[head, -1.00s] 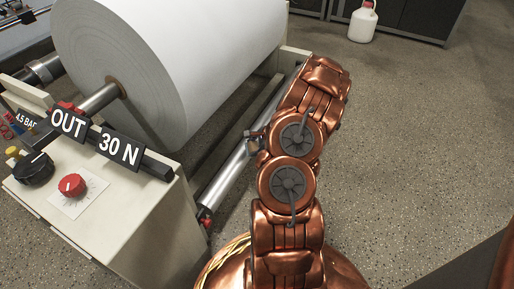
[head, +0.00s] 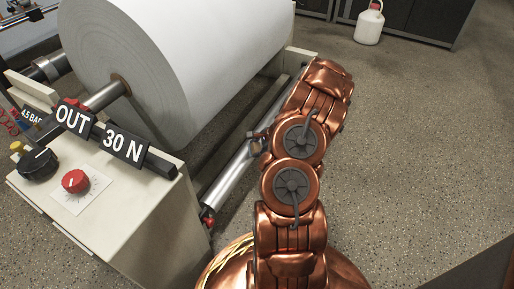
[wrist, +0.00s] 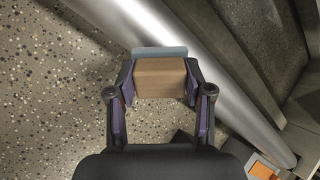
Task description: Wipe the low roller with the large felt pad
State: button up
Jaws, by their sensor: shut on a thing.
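The low roller (head: 228,178) is a long silver cylinder under the big paper roll in the head view. It crosses the wrist view diagonally (wrist: 226,86). My gripper (wrist: 160,80) is shut on the tan block of the felt pad (wrist: 160,78), whose grey-blue felt edge shows beyond the block. The pad lies over the roller's near side in the wrist view; I cannot tell whether it touches. In the head view my gripper (head: 256,143) is small and partly hidden by my arm, beside the roller's middle, and the pad is not clear.
The white paper roll (head: 190,50) is above the low roller. A cream machine cabinet (head: 130,220) with knobs and "OUT" and "30 N" signs stands at the left. A white jug (head: 369,25) is at the back. Speckled floor (head: 420,130) at the right is clear.

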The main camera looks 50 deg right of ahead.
jog(key=shift+x, duration=0.95)
jog(key=shift+d+r, duration=0.1)
jog(key=shift+d, duration=0.05)
jog(key=shift+w+d+r+p, duration=0.1)
jog(key=shift+w+d+p, duration=0.05)
jog(key=shift+d+p, duration=0.4)
jog(key=shift+w+d+r+p, duration=0.1)
jog(key=shift+w+d+p, duration=0.05)
jog(key=shift+d+p, duration=0.4)
jog(key=shift+w+d+f+p, duration=0.1)
jog(key=shift+w+d+p, duration=0.25)
jog(key=shift+d, duration=0.3)
jog(key=shift+w+d+f+p, duration=0.1)
jog(key=shift+d+p, duration=0.4)
jog(key=shift+d, duration=0.2)
jog(key=shift+w+d+f+p, duration=0.1)
jog(key=shift+w+d+p, duration=0.25)
jog(key=shift+d, duration=0.3)
jog(key=d, duration=0.1)
jog(key=d+p, duration=0.1)
jog(key=d, duration=0.1)
jog(key=shift+w+f, duration=0.1)
jog(key=shift+w, duration=0.3)
jog(key=shift+a, duration=0.1)
jog(key=shift+c, duration=0.4)
